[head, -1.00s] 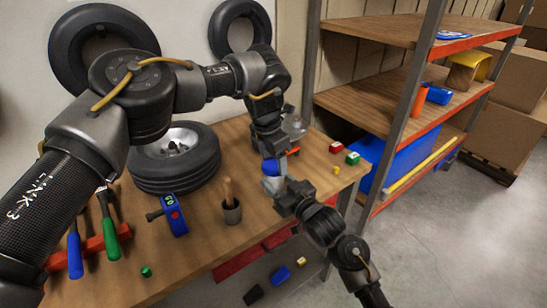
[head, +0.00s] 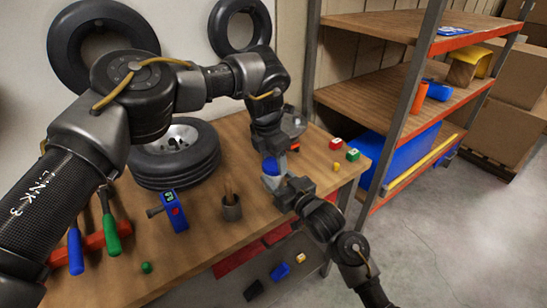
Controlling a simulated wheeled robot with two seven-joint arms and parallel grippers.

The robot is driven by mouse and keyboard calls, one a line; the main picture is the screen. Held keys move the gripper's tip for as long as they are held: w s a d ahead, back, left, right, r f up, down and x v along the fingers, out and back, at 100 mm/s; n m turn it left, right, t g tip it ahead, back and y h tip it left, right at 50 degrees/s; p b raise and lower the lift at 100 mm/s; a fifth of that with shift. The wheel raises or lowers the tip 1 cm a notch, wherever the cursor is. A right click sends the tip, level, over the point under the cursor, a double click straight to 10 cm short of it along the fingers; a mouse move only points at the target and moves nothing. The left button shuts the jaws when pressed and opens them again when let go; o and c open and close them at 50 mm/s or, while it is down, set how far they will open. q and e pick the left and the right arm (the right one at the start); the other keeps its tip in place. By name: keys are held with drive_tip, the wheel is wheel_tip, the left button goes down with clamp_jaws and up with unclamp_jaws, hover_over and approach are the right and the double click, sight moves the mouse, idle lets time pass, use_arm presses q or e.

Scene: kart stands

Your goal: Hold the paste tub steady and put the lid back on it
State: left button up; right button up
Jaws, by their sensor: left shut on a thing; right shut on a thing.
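The paste tub (head: 271,183) is a small pale container at the right part of the wooden bench, mostly hidden by my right gripper. Its blue lid (head: 271,167) shows at the top of the tub, below my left gripper (head: 270,156). My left gripper points down from above and is shut on the lid. My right gripper (head: 280,185) reaches in from the lower right and is shut on the tub's side. The lid and tub look lined up and very close; I cannot tell whether the lid is seated.
The bench (head: 190,245) also holds a wheel (head: 172,168), a cup with a handle (head: 231,208), a blue device (head: 174,211), and red (head: 335,144) and green (head: 353,155) blocks. A shelf rack (head: 405,110) stands to the right.

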use_arm(q)
drive_tip(key=m, duration=0.5)
drive_tip(key=shift+g, duration=0.3)
drive_tip(key=m, duration=0.3)
drive_tip(key=shift+w, duration=0.1)
drive_tip(key=m+g, duration=0.1)
drive_tip(key=m, duration=0.7)
drive_tip(key=shift+g, duration=0.3)
drive_tip(key=o, duration=0.9)
drive_tip(key=shift+o, duration=0.2)
drive_tip(key=shift+r, duration=0.1)
drive_tip(key=shift+r, duration=2.1)
drive_tip(key=shift+c, duration=0.4)
